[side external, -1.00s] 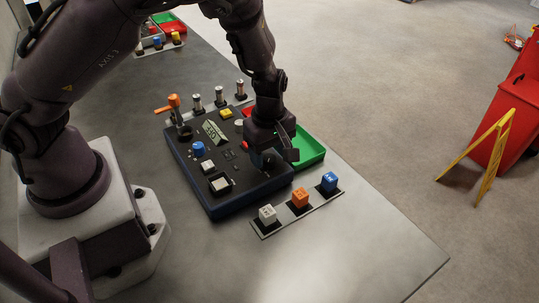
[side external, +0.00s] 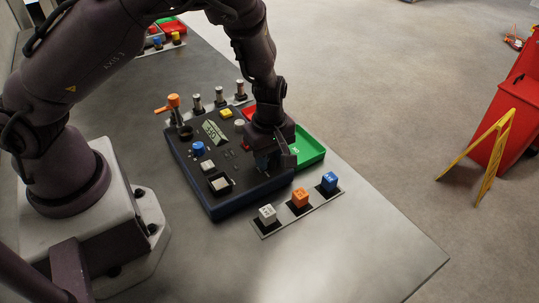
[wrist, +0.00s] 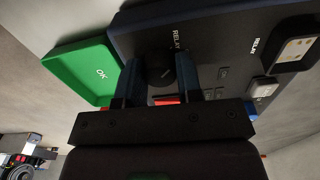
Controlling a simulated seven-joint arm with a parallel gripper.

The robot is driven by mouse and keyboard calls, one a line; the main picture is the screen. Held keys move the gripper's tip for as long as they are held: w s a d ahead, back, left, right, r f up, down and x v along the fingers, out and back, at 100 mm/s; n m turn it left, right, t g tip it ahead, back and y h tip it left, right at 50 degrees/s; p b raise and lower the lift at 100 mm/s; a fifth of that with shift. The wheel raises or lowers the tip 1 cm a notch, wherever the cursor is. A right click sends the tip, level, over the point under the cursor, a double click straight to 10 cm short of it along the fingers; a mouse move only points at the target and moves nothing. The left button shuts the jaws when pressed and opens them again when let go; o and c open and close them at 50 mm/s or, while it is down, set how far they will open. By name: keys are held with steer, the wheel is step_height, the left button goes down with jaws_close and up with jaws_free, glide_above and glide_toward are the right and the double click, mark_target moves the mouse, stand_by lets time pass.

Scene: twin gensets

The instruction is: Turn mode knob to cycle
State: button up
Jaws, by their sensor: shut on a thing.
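The dark control panel (side external: 225,190) lies flat on the table. My gripper (side external: 272,162) points down over its right part in the side view and hides what is under it. In the wrist view my gripper (wrist: 160,88) has its two fingers around a small dark knob (wrist: 160,72) on the panel and is shut on it. The knob is dark on dark, so its pointer and setting cannot be read. A RELAY label is beside it; no "cycle" mark is legible.
A green OK tray (side external: 309,148) adjoins the panel's right side. A strip with white (side external: 267,214), orange (side external: 300,197) and blue (side external: 329,180) cubes lies in front. An orange-handled lever (side external: 173,101) and several metal posts stand behind. The near right table is clear.

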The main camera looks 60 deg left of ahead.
mark_target(269, 157)
steer(key=m, duration=0.4)
steer(key=shift+m, duration=2.2)
steer(key=o, duration=0.9)
steer(key=shift+o, duration=0.2)
steer(key=shift+r, duration=0.1)
step_height(269, 157, up, 13)
